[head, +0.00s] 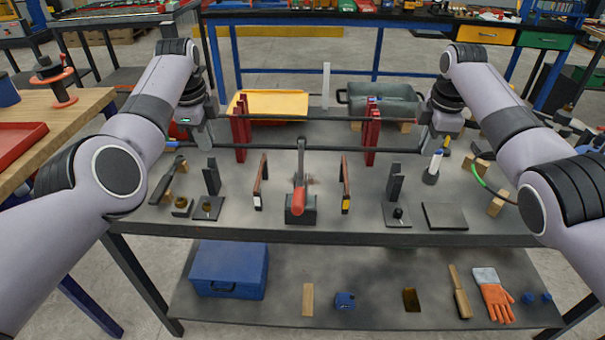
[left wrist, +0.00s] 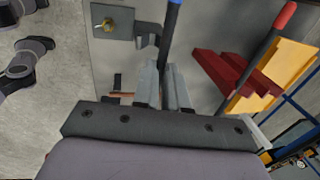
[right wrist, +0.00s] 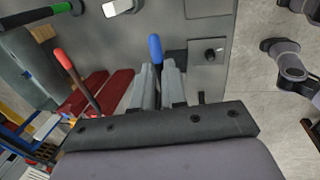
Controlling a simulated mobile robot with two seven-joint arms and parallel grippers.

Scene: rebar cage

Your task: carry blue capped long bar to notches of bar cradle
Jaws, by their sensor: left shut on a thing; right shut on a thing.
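The blue capped long bar (head: 310,149) runs level across the head view, in front of two red stands. My left gripper (head: 207,140) is shut on it near its left end. My right gripper (head: 429,144) is shut on it near its right end. Its blue caps show beyond the fingers in the left wrist view (left wrist: 174,4) and the right wrist view (right wrist: 155,47). The bar cradle appears to be the stepped red stands, left (head: 240,128) and right (head: 371,132). A red capped bar (head: 300,119) lies across them. Their notches are hard to make out.
A clamp with a red handle (head: 299,203) stands centre front between two brown uprights (head: 260,182). Dark posts on plates (head: 395,182) stand to either side. A yellow tray (head: 270,103) and grey bin (head: 385,100) lie behind. Bare tabletop shows at the front.

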